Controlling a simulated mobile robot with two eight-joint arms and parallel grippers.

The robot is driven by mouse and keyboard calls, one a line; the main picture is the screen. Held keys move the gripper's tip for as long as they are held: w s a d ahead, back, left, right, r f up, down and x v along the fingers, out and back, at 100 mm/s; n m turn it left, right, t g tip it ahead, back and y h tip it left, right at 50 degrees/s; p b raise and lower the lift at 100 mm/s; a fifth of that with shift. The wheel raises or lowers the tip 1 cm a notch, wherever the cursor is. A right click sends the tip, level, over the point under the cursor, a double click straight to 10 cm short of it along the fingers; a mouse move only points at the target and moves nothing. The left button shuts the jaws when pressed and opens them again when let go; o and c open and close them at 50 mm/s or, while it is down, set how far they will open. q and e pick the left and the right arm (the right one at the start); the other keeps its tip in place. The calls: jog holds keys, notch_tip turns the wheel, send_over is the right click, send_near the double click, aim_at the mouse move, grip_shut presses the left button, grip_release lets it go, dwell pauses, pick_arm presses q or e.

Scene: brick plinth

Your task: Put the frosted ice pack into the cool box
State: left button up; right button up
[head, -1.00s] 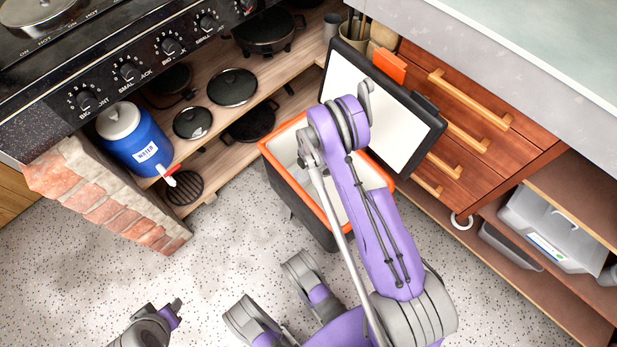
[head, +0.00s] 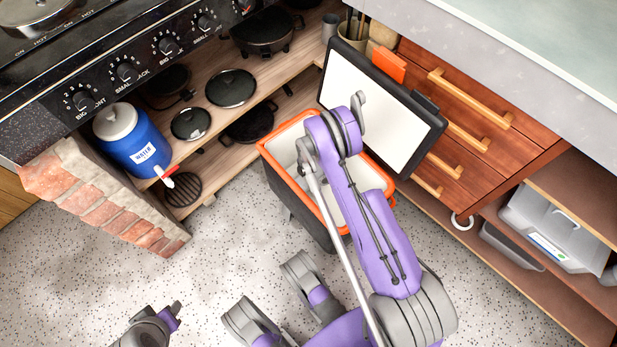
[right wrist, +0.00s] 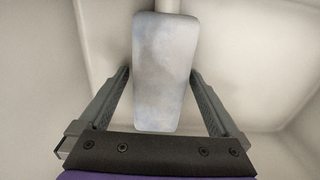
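The cool box (head: 275,160), dark with an orange rim and pale inside, stands on the floor with its lid (head: 375,105) tipped up. My right arm reaches over it, and its gripper is hidden in the head view. In the right wrist view, the frosted ice pack (right wrist: 165,75), a pale grey-blue rounded block, is among the pale walls of the box. My right gripper (right wrist: 160,75) has its fingers apart on either side of the pack, with a gap at the left finger. My left gripper (head: 175,310) is low at the left, away from the box; its fingers are unclear.
A brick plinth (head: 110,205) and a blue water jug (head: 135,145) stand left of the box. Shelves with pans (head: 232,88) are behind it, and a wooden drawer unit (head: 480,110) is at the right. The speckled floor (head: 90,270) is clear at the left.

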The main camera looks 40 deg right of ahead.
jog(key=a+r+m+t+p, duration=0.1)
jog(key=a+r+m+p, duration=0.15)
jog(key=r, duration=1.05)
jog(key=a+r+m+p, duration=0.15)
jog(key=a+r, duration=0.25)
jog(key=r, duration=0.8)
jog(key=s+a+r+m+t, duration=0.1)
jog(key=s+a+r+m, duration=0.4)
jog(key=r, duration=0.4)
jog(key=s+a+r+m+t, duration=0.1)
jog(key=s+a+r+m, duration=0.2)
jog(key=s, duration=0.4)
jog(key=s+a+r+m+t, duration=0.1)
jog(key=s+a+r+m, duration=0.2)
jog(key=s+m, duration=0.3)
jog(key=shift+s+a+r+b, duration=0.35)
jog(key=shift+s+r+b, duration=0.1)
jog(key=shift+s+r, duration=0.15)
